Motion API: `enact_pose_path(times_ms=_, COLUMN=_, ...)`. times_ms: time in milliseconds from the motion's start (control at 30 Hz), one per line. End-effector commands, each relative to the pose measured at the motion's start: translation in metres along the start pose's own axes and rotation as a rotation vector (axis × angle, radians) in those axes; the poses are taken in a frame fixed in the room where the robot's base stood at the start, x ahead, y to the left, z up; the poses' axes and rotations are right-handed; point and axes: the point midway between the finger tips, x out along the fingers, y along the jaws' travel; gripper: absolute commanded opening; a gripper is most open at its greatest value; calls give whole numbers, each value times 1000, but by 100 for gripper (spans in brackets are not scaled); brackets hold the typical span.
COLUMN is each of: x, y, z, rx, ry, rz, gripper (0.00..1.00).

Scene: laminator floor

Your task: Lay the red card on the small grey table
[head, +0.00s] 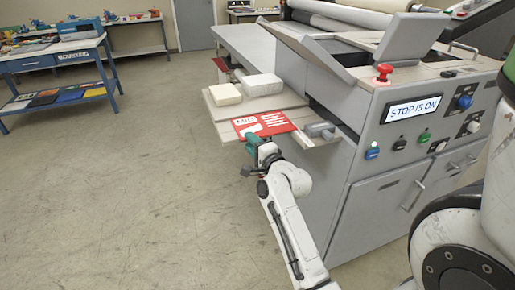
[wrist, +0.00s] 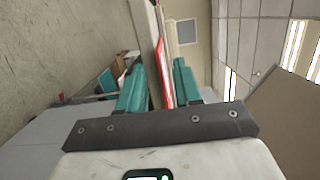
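The red card (head: 264,125), with white print, lies flat on the pale side shelf (head: 228,112) of the laminator, at the shelf's near edge. My gripper (head: 250,146), with teal fingers, is at the card's near left edge. In the wrist view, the card (wrist: 163,72) shows edge-on between the two fingers of my gripper (wrist: 160,88). The fingers are apart, with a visible gap between the card and the left finger. I cannot pick out the small grey table for sure; a long grey top (head: 250,45) runs behind the shelf.
A cream block (head: 224,95) and a white box (head: 261,85) stand on the shelf behind the card. A grey handle (head: 320,130) is right of it. The laminator (head: 345,190) blocks the right. A blue workbench (head: 55,62) stands far left. The floor between is clear.

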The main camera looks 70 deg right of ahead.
Motion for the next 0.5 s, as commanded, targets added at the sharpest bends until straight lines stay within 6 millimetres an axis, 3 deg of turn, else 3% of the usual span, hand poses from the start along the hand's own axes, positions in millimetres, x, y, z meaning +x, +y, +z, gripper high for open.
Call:
enact_pose_path(times_ms=367, x=4, y=0, z=0, rx=0, ry=0, rz=0, gripper=34)
enact_pose_path(times_ms=500, x=4, y=0, z=0, rx=-1, ry=0, rz=0, gripper=22)
